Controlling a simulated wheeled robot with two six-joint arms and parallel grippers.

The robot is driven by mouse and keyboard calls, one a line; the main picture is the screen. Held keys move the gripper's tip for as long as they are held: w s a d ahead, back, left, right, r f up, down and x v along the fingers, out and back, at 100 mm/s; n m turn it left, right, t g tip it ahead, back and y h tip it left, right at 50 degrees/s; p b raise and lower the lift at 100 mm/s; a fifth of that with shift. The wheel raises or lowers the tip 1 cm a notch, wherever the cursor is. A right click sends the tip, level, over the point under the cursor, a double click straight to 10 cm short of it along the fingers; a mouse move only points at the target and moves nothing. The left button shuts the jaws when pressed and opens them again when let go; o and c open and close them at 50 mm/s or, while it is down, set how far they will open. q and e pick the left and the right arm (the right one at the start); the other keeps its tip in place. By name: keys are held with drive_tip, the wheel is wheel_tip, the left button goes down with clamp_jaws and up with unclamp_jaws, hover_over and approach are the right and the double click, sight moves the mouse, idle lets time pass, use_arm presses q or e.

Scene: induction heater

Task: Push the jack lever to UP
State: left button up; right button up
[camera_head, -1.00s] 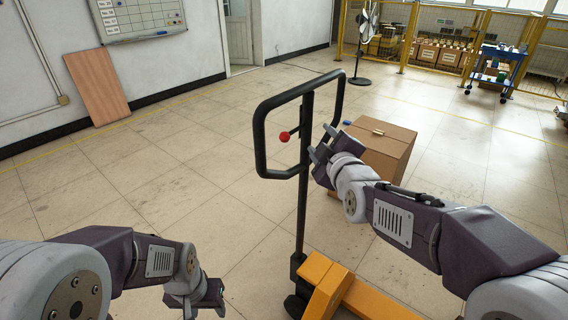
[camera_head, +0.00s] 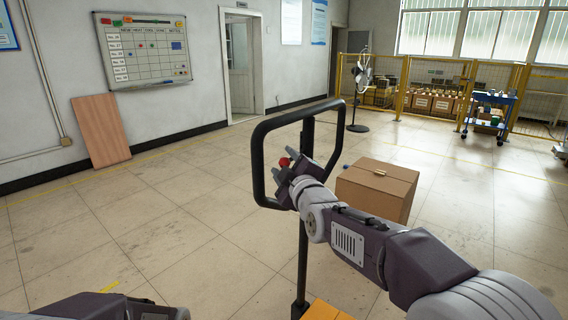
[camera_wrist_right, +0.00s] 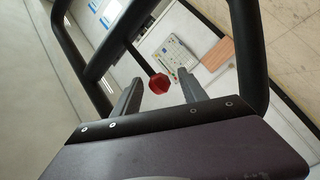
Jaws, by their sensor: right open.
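The jack lever is a thin dark rod ending in a red knob (camera_head: 284,162), set inside the black loop handle (camera_head: 257,150) of the pallet jack. In the right wrist view the red knob (camera_wrist_right: 159,84) sits just beyond and between the two open fingers; I cannot tell whether they touch it. My right gripper (camera_head: 284,165) is open and reaches into the handle loop at the knob. In the right wrist view my right gripper (camera_wrist_right: 160,95) shows both fingers apart. My left arm shows only at the bottom left edge; its gripper is out of view.
A cardboard box (camera_head: 376,190) stands on the floor behind my right arm. The orange jack body (camera_head: 326,311) shows at the bottom. A wood panel (camera_head: 101,130) leans on the left wall. A fan (camera_head: 361,85), yellow fencing and a blue cart (camera_head: 490,113) stand far back. The floor at left is clear.

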drive_tip(key=shift+w+a, duration=0.1)
drive_tip(key=shift+w, duration=0.2)
clamp_jaws()
idle(1.2)
